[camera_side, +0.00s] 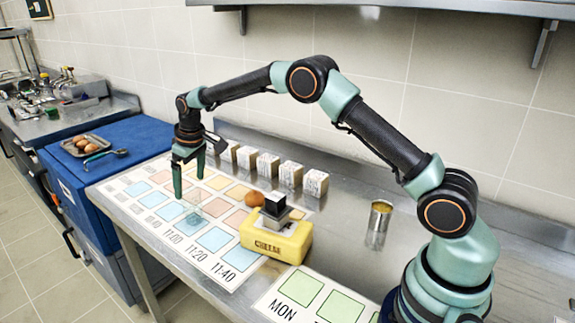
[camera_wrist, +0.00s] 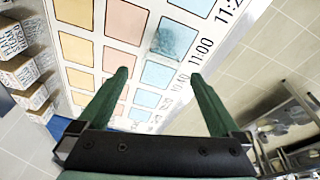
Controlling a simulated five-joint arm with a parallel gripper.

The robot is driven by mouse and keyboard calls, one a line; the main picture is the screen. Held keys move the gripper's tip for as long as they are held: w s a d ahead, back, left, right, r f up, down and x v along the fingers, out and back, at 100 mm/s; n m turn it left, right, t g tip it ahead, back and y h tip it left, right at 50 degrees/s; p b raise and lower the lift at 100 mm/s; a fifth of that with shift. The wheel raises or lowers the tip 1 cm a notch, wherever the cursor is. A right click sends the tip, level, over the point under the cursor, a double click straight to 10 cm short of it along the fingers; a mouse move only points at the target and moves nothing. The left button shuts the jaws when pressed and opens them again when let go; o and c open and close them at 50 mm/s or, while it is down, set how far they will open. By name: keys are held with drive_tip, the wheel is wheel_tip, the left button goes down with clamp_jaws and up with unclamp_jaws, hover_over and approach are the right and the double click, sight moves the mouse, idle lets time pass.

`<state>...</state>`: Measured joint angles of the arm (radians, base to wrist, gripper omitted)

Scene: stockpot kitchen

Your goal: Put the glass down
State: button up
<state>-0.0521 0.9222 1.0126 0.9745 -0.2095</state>
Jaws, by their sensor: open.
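The glass (camera_side: 193,219) is small, clear and bluish. It rests on the printed time chart (camera_side: 222,271), on a blue square near the 11:00 label. In the wrist view the glass (camera_wrist: 174,40) shows beyond the fingertips, over a blue square, its outline faint. My gripper (camera_side: 188,186) is open and empty, fingers pointing down above the chart, to the upper left of the glass in the side view. In the wrist view the open gripper (camera_wrist: 159,75) has chart squares between its fingers and does not touch the glass.
A yellow cheese block (camera_side: 276,236) with a dark-topped object (camera_side: 275,205) on it stands right of the chart, near a brown round item (camera_side: 254,198). Several cartons (camera_side: 268,165) line the back. A can (camera_side: 379,220) stands further right. A blue cabinet (camera_side: 130,137) adjoins the left.

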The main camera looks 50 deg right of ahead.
drive_tip(key=s+d+r+m+t, duration=0.1)
drive_tip(key=s+d+r+t, duration=0.1)
drive_tip(key=s+r, duration=1.45)
drive_tip(key=s+d+f+m+t, duration=0.1)
drive_tip(key=s+f+m, duration=0.1)
drive_tip(key=s, duration=1.3)
drive_tip(key=shift+f, duration=0.15)
